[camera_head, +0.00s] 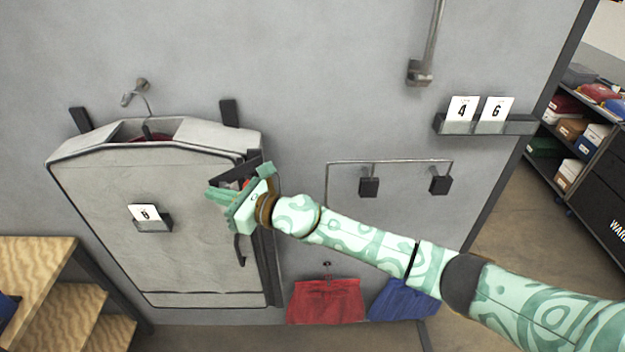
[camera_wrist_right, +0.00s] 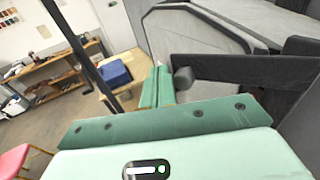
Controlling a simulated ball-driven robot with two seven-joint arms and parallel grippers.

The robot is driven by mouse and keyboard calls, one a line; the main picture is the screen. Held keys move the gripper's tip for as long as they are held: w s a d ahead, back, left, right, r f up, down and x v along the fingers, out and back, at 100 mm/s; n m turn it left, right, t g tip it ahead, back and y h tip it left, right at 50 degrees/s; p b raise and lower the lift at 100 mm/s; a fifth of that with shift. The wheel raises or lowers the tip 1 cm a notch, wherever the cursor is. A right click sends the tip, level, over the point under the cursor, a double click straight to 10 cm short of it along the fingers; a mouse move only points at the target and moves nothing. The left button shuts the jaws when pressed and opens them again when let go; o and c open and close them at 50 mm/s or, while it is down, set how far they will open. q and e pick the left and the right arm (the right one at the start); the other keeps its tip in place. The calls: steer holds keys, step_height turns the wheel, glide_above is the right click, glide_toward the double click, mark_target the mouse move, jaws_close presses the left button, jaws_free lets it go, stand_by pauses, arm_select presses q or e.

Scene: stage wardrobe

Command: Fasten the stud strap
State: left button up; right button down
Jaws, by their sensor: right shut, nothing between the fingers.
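A grey garment bag (camera_head: 105,245) with dark piping hangs on the wall at the left; it also shows in the wrist view (camera_wrist_right: 188,32). A dark strap (camera_head: 253,160) sticks out at the bag's upper right edge. In the wrist view the strap (camera_wrist_right: 250,68) runs in from the right, and a round grey knob (camera_wrist_right: 183,78) sits near its left end. My right gripper (camera_head: 212,194) is at the bag's right side, below the strap. Its shut, empty fingers (camera_wrist_right: 157,84) are close beside the knob; I cannot tell whether they touch. My left gripper is out of view.
A number card holder (camera_head: 153,223) is on the bag's front. A wire rail (camera_head: 390,162) with dark clips, red shorts (camera_head: 326,301) and blue shorts (camera_head: 404,299) are to the right. Wooden steps (camera_head: 62,305) stand at lower left.

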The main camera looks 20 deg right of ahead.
mark_target(211, 184)
steer(key=shift+w+a+m+t+h+p, duration=0.2)
steer(key=shift+w+a+m+t+h, duration=0.35)
steer(key=shift+w, duration=0.45)
steer(key=shift+w+a+m+t+h+p, duration=0.25)
steer(key=shift+w+a+m+t+h, duration=0.25)
steer(key=shift+w, duration=0.55)
steer(key=shift+w+a+m+t+h+p, duration=0.2)
steer(key=shift+w+a+m+t+h, duration=0.35)
steer(key=shift+w, duration=0.45)
steer(key=shift+w+a, duration=0.1)
steer(key=shift+w, duration=0.15)
